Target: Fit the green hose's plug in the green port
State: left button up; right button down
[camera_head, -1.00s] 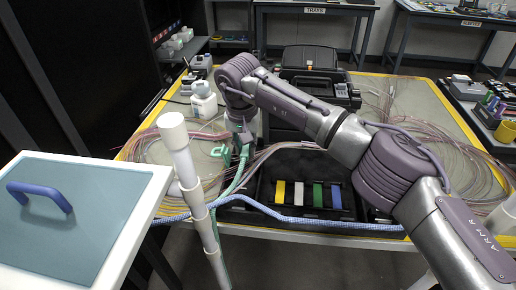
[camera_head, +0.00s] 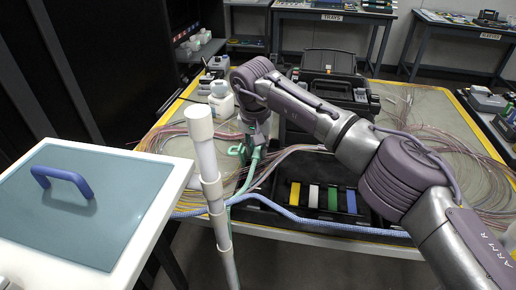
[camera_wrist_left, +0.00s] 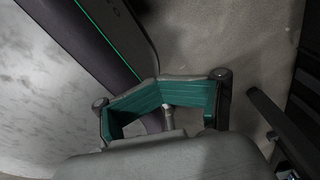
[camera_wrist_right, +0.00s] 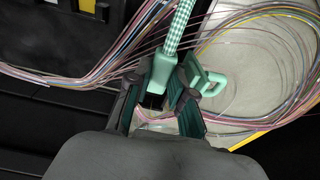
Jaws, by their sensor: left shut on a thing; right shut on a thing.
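The green hose (camera_wrist_right: 180,28) is mint-checkered and ends in a mint-green plug (camera_wrist_right: 161,72). My right gripper (camera_wrist_right: 154,86) is shut on this plug, and its fingers partly hide it. In the head view the hose (camera_head: 243,184) hangs below my right gripper (camera_head: 252,146). A mint-green loop (camera_wrist_right: 213,83) stands beside one finger. A green block (camera_head: 333,199) sits between white and blue ones in a black case; I cannot tell whether it is the green port. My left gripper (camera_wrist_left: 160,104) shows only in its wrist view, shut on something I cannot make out.
A blue-checkered hose (camera_head: 285,211) crosses the front of the black case (camera_head: 272,195). Loose fibre bundles (camera_head: 480,180) lie on the table at both sides. A white post (camera_head: 207,160) and a lidded white box (camera_head: 150,225) stand in front at left.

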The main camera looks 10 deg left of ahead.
aim_at(256, 153)
pick_arm(q)
jog(key=shift+w+d+f+b, duration=0.15)
jog(key=shift+w+f+b, duration=0.05)
jog(key=shift+w+b, duration=0.1)
pick_arm(e)
jog(key=shift+f, duration=0.6)
